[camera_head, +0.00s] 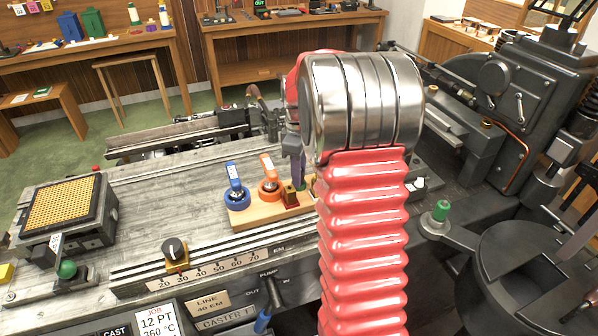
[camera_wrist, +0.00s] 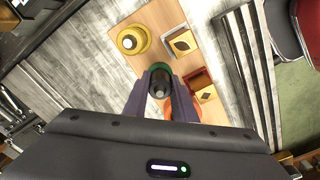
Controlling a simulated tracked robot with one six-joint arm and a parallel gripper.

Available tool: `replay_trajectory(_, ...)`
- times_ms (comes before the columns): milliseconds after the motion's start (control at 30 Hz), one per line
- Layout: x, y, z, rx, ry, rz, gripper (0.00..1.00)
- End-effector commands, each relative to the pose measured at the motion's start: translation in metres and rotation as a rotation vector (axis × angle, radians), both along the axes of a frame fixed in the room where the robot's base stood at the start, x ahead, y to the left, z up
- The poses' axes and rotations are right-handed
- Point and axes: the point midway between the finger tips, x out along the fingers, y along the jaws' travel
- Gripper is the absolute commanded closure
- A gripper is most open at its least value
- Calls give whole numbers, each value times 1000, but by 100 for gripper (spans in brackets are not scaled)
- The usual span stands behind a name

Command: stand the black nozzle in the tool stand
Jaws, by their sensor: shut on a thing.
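The black nozzle (camera_wrist: 160,84) is between the two fingers of my gripper (camera_wrist: 160,94) in the wrist view, and the gripper is shut on it. A green ring shows around its far side; I cannot tell whether it belongs to the nozzle or to the stand. The wooden tool stand (camera_head: 250,217) lies on the grey bench in the head view, and its bare wood (camera_wrist: 165,18) shows beneath the nozzle in the wrist view. My gripper (camera_head: 296,168) points down over the stand's right part. My red arm hides that end, and whether the nozzle touches the stand is unclear.
A blue ring holder (camera_head: 236,198) and an orange ring holder (camera_head: 269,190) stand on the board's left part. A yellow ring holder (camera_wrist: 132,40) and a yellow square holder (camera_wrist: 183,43) are close by. A grid tray (camera_head: 62,203) sits at left; dark machinery (camera_head: 530,95) fills the right.

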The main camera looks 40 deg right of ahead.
Motion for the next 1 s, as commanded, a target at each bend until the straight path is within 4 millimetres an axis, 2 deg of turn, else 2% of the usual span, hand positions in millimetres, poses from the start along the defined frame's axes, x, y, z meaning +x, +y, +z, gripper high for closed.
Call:
replay_trajectory(933, 0, 0, -6, 1, 2, 0, 99)
replay_trajectory(967, 0, 0, -6, 1, 2, 0, 75)
replay_trajectory(1000, 0, 0, -6, 1, 2, 0, 72)
